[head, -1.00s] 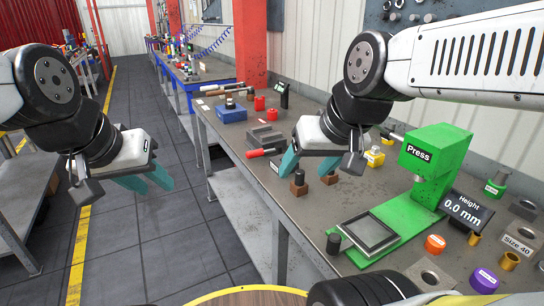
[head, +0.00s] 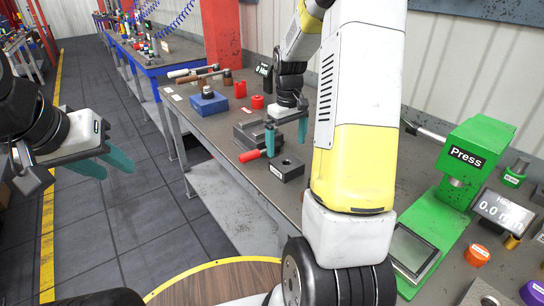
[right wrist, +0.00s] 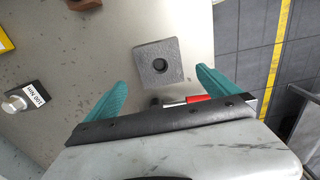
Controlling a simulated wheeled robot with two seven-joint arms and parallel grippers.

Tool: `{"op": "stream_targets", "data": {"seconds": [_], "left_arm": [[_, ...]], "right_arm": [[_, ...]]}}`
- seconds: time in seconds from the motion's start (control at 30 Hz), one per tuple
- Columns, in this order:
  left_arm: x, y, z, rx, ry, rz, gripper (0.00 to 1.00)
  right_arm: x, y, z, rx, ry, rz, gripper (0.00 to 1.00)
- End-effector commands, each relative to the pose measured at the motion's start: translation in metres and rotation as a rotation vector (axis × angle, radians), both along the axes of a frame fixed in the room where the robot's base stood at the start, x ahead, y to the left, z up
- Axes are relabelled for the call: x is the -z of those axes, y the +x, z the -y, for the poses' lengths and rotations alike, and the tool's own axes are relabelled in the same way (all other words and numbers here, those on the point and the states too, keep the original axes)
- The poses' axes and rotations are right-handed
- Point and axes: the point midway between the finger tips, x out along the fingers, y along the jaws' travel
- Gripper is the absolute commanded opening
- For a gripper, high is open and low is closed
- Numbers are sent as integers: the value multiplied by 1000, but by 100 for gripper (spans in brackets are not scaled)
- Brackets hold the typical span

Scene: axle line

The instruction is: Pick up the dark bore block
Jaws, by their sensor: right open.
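The dark bore block (head: 289,171) is a dark grey square block with a round hole in its top. It lies on the bench near the front edge in the head view. It also shows in the right wrist view (right wrist: 147,74), ahead of and between the fingers.
A blue box (head: 208,103) and red cups (head: 240,90) lie further back. The green press (head: 461,160) stands at the right. My right arm hides the middle of the bench.

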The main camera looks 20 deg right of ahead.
Motion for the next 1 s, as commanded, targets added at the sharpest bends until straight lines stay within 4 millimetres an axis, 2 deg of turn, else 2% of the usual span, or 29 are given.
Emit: {"op": "stream_targets", "data": {"seconds": [0.53, 0.67, 0.87, 1.0], "left_arm": [[0, 0, 0, 0, 0, 0, 36], [0, 0, 0, 0, 0, 0, 36], [0, 0, 0, 0, 0, 0, 36], [0, 0, 0, 0, 0, 0, 36]], "right_arm": [[71, -4, 1, -2, 0, -7, 100], [78, -3, 1, -2, 0, -3, 100], [78, -3, 1, -2, 0, -3, 100], [78, -3, 1, -2, 0, -3, 74]]}}
